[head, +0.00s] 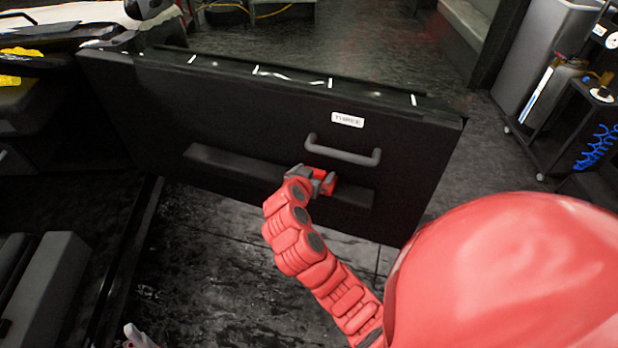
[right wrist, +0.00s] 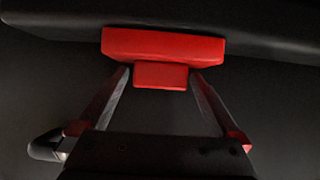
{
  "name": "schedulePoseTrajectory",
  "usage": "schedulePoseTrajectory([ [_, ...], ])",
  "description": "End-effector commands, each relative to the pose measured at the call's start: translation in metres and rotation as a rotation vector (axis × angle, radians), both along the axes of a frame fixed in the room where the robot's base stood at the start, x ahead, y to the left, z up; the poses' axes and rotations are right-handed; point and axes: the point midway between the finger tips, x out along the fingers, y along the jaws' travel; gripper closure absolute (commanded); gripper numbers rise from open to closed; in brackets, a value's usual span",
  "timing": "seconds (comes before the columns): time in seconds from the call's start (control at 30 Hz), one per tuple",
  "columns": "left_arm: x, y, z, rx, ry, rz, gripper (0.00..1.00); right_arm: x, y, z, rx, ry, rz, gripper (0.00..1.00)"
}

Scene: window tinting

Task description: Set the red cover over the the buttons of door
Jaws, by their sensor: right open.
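The door (head: 240,120) is a black panel with a grey pull handle (head: 342,152) and a long armrest ledge (head: 225,165). The red cover (right wrist: 163,45) lies against the ledge in the right wrist view, with a narrow tab (right wrist: 161,75) facing my gripper. Part of it shows red at my gripper in the head view (head: 320,174). My right gripper (head: 312,180) is at the ledge below the handle. It is open, its fingertips on either side of the tab; I cannot tell whether they touch it. No buttons show; that part of the ledge is hidden by the cover and gripper.
A label (head: 347,120) sits above the handle. A dark cart (head: 570,125) with bottles and a blue coiled hose (head: 598,147) stands at the right. A dark seat (head: 45,280) is at the lower left. Bare floor (head: 215,270) lies in front of the door.

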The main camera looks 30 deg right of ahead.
Motion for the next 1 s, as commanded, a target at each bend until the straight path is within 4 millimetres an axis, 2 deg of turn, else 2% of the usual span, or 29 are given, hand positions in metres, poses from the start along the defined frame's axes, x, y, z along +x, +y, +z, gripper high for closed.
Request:
schedulePoseTrajectory([
  [0.17,0.0,0.0,-0.004,0.0,0.0,0.0,0.0,-0.012,0.019,0.012,-0.001,-0.003,0.006,0.0],
  [0.3,0.0,0.0,-0.006,0.0,0.0,0.0,0.0,-0.03,0.046,0.03,0.001,-0.006,0.008,0.0],
  [0.4,0.0,0.0,0.004,0.0,0.0,0.0,0.0,-0.045,0.066,0.046,0.003,-0.005,0.011,0.0],
  [0.43,0.0,0.0,0.014,0.0,0.0,0.0,0.0,-0.049,0.072,0.053,0.007,-0.002,0.011,0.0],
  [0.6,0.0,0.0,0.033,0.0,0.0,0.0,0.0,-0.069,0.098,0.068,0.005,0.0,0.008,0.0],
  [0.8,0.0,0.0,0.041,0.0,0.0,0.0,0.0,-0.084,0.117,0.079,0.003,0.001,0.005,0.0],
  [1.0,0.0,0.0,0.042,0.0,0.0,0.0,0.0,-0.089,0.121,0.082,0.0,0.0,0.0,0.0],
])
